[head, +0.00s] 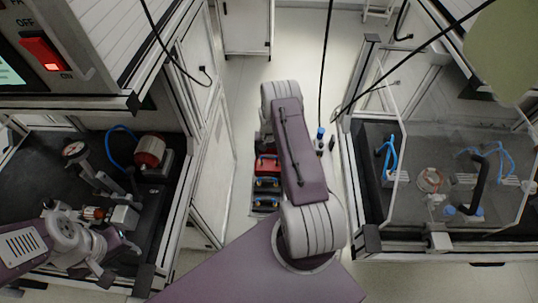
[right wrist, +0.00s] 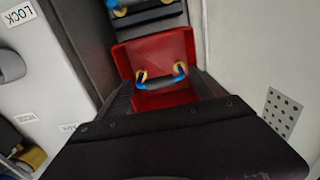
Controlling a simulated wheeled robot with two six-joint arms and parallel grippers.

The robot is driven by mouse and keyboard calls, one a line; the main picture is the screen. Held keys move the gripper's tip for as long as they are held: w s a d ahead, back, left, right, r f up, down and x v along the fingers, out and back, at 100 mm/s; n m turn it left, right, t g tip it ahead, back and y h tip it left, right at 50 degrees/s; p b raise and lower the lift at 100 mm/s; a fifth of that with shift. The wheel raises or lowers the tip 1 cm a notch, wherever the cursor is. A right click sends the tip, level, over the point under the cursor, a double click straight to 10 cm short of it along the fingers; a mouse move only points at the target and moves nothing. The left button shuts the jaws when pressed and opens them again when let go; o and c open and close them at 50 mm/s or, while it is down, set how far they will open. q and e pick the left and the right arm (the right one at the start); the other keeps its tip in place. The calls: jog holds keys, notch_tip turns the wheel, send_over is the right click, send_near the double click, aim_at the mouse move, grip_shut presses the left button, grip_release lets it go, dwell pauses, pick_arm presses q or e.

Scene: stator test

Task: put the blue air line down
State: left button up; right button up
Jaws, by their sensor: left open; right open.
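A blue air line (right wrist: 160,82), curved with yellow ends, lies in a red bin (right wrist: 185,48) in the right wrist view. My right gripper (right wrist: 163,88) is open, its two dark fingers apart on either side of the line and reaching down to the bin. I see no finger closed on the line. In the head view the red bin (head: 267,163) is low down, left of my right arm, and the right gripper is hidden behind that arm. My left gripper (head: 104,262) is open over the left bench, far from the bin.
More bins with similar blue pieces (head: 265,182) stand in a row with the red one. The left bench holds a red motor (head: 150,151) and a blue hose (head: 112,135). The right bench has a clear guard with a black handle (head: 480,185). Cabinets flank the narrow aisle.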

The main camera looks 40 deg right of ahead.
aim_at(269, 156)
pick_arm(q)
jog(key=shift+r+p, duration=0.4)
jog(key=shift+r, duration=0.05)
pick_arm(e)
jog(key=shift+r, duration=0.5)
pick_arm(q)
jog(key=shift+r, duration=0.25)
pick_arm(e)
notch_tip(269, 156, up, 12)
pick_arm(q)
jog(key=shift+w+d, duration=0.15)
pick_arm(e)
jog(key=s+a+r+n, duration=0.55)
jog(key=a+r, duration=0.55)
jog(key=a, duration=0.3)
pick_arm(q)
jog(key=shift+s+a, duration=0.3)
jog(key=shift+d, duration=0.15)
jog(key=shift+w, duration=0.2)
pick_arm(e)
jog(key=s+a+r+n, duration=0.1)
jog(key=s+a, duration=0.2)
jog(key=s, duration=0.2)
jog(key=s+a+r+n+t, duration=0.1)
jog(key=s+a, duration=0.2)
jog(key=s, duration=0.2)
jog(key=shift+s, duration=0.35)
jog(key=shift+a+r, duration=0.1)
jog(key=shift+a, duration=0.05)
